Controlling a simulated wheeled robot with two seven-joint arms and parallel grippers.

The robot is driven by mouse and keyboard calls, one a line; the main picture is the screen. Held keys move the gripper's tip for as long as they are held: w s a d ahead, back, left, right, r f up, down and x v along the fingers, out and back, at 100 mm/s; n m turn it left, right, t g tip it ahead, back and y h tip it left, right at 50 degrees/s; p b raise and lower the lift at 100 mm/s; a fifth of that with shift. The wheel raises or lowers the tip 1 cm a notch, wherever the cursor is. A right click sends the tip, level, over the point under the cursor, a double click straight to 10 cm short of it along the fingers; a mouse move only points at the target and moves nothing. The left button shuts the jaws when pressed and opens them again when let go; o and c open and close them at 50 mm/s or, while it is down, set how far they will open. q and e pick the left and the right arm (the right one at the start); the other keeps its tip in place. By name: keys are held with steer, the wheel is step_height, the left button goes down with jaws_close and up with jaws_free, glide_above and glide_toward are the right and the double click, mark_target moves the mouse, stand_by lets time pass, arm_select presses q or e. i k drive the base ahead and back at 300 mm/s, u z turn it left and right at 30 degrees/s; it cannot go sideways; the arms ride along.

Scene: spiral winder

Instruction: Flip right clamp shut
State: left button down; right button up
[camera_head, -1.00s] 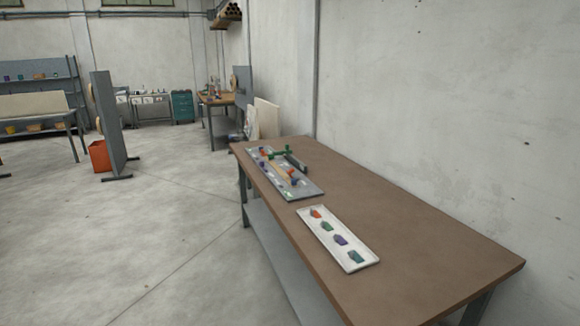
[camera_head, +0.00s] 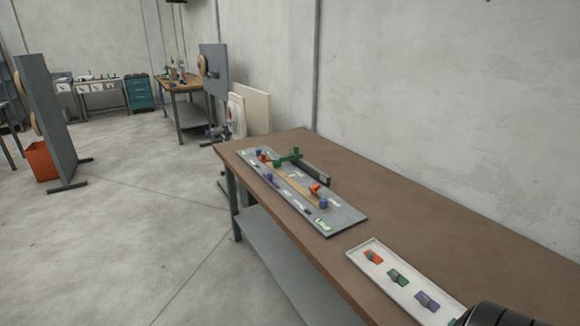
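A grey fixture board (camera_head: 345,219) lies on the brown workbench, with a tan strip along its middle. Small coloured parts stand on it: an orange part (camera_head: 315,189) and a blue part (camera_head: 323,203) at its near end, a purple part (camera_head: 269,178) at the left edge, and an orange part (camera_head: 262,156) at the far end. A green lever-like piece (camera_head: 288,158) reaches over the far half beside a dark rail (camera_head: 312,174). Which part is the right clamp, and whether it is open, I cannot tell at this size. Neither gripper is in view.
A white tray (camera_head: 356,254) with orange, green and purple pieces lies nearer on the workbench (camera_head: 430,226). My dark arm part covers the lower right corner. Bare bench lies right of the board. A grey panel (camera_head: 50,120) and an orange bin (camera_head: 41,162) stand left.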

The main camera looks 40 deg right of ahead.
mark_target(313, 190)
steer(key=i, duration=1.05)
steer(key=z, duration=2.65)
steer(key=i, duration=0.7)
steer(key=u, duration=0.05)
